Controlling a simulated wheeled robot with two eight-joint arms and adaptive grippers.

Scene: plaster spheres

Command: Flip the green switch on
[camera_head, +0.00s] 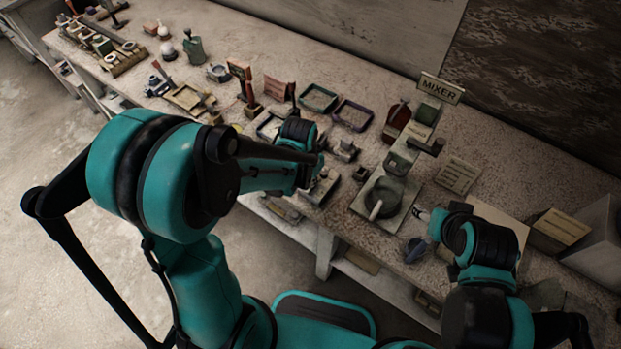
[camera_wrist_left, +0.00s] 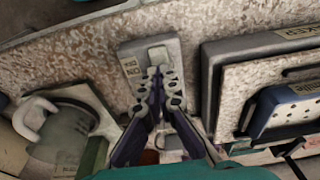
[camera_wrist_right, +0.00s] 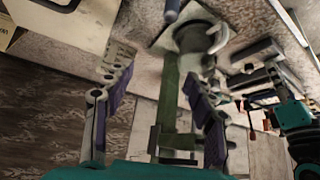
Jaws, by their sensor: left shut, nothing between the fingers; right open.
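A small grey switch box (camera_wrist_left: 150,52) with lettered labels, one reading ON, lies in the left wrist view. It has a pale rocker (camera_wrist_left: 158,54) on top; I see no clear green on it. My left gripper (camera_wrist_left: 159,72) is shut and empty, its fingertips right at the rocker's near end; I cannot tell whether they touch. In the head view a small light box (camera_head: 320,188) sits beside my left gripper, partly hidden by my arm. My right gripper (camera_wrist_right: 160,85) is open and empty; in the head view it is at the mixer's right.
The mixer (camera_head: 400,160) stands under a MIXER sign (camera_head: 440,88), with a dark bowl (camera_head: 383,197) on its base. Trays (camera_head: 318,97), bottles and small tools crowd the bench (camera_head: 290,60). A white-handled vessel (camera_wrist_left: 62,125) is left of the switch box in the left wrist view.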

